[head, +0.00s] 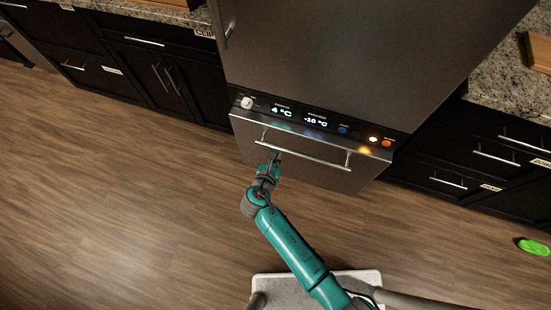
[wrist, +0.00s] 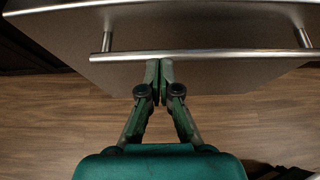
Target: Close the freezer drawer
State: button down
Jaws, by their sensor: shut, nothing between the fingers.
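The freezer drawer (head: 305,165) is the steel-fronted lower drawer of the fridge, below the control panel (head: 315,119). Its front stands out a little from the fridge body in the head view. A horizontal bar handle (head: 305,150) runs across it. In the wrist view the drawer front (wrist: 215,75) fills the upper part, with the handle (wrist: 215,55) crossing it. My gripper (head: 275,157) is at the drawer front, left of the handle's middle. In the wrist view my gripper (wrist: 159,72) is shut and empty, its tips just under the handle bar. I cannot tell whether they touch.
Black cabinets stand left (head: 150,65) and right (head: 480,155) of the fridge, with bar handles sticking out. The wooden floor (head: 120,200) is open at the left. A green object (head: 533,247) lies on the floor at the far right.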

aim_at(287, 132)
jog(key=x, duration=0.5)
jog(key=r+x, duration=0.1)
jog(key=x, duration=0.2)
jog(key=shift+w+d+r, duration=0.1)
jog(key=shift+w+d, duration=0.05)
jog(key=shift+w, duration=0.2)
jog(key=shift+w+d, duration=0.15)
jog(key=shift+w, duration=0.35)
jog(key=w, duration=0.1)
jog(key=w+d, duration=0.1)
jog(key=w, duration=0.2)
jog(key=shift+w+d, duration=0.3)
jog(key=shift+d, duration=0.05)
jog(key=shift+w+r, duration=0.15)
jog(key=shift+r, duration=0.05)
